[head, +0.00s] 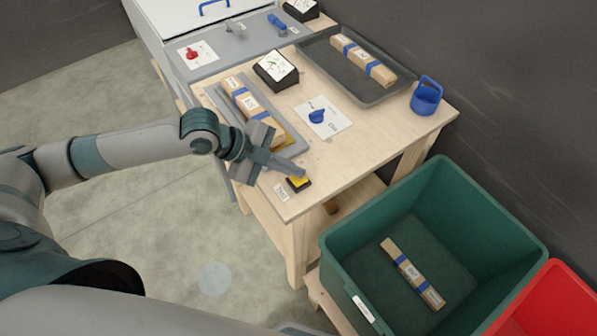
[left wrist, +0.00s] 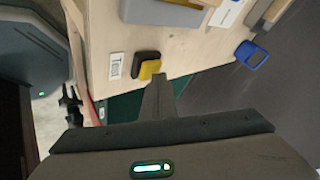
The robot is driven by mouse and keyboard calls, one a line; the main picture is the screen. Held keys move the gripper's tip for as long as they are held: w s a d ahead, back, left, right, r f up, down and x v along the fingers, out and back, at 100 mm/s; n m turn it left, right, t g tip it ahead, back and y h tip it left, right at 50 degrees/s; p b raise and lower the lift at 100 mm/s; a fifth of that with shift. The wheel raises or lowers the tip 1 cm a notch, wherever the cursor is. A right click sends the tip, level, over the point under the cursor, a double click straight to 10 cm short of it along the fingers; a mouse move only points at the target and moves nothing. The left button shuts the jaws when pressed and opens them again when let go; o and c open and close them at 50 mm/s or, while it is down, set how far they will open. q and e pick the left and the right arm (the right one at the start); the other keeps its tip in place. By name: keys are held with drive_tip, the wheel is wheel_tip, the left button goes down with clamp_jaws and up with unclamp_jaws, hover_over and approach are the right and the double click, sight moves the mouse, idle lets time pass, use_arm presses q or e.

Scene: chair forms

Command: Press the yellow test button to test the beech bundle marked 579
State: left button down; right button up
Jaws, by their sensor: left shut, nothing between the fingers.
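The yellow test button (head: 298,182) sits on a black base near the table's front corner, beside a small white label (head: 281,192). It also shows in the left wrist view (left wrist: 150,69). My left gripper (head: 303,173) is shut and empty, its fingertips right at the button; I cannot tell whether they touch it. A beech bundle (head: 253,107) with blue bands lies on a grey tray-like plate (head: 295,148) behind the gripper, partly hidden by it. Its markings are too small to read. A dark shape (left wrist: 70,104) in the left wrist view looks like my right gripper.
A second banded bundle (head: 362,60) lies in a dark grey tray (head: 400,88). Another bundle (head: 412,273) lies in the green crate (head: 470,185). A red crate (head: 550,305) is at right.

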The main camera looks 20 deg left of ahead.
sight(293, 177)
use_arm(q)
drive_tip(key=shift+r, duration=0.1)
drive_tip(key=shift+r+p, duration=1.05)
drive_tip(key=shift+p, duration=0.05)
drive_tip(key=shift+r, duration=0.2)
drive_tip(key=shift+r, duration=0.1)
wheel_tip(293, 177, up, 5)
drive_tip(key=p, duration=0.5)
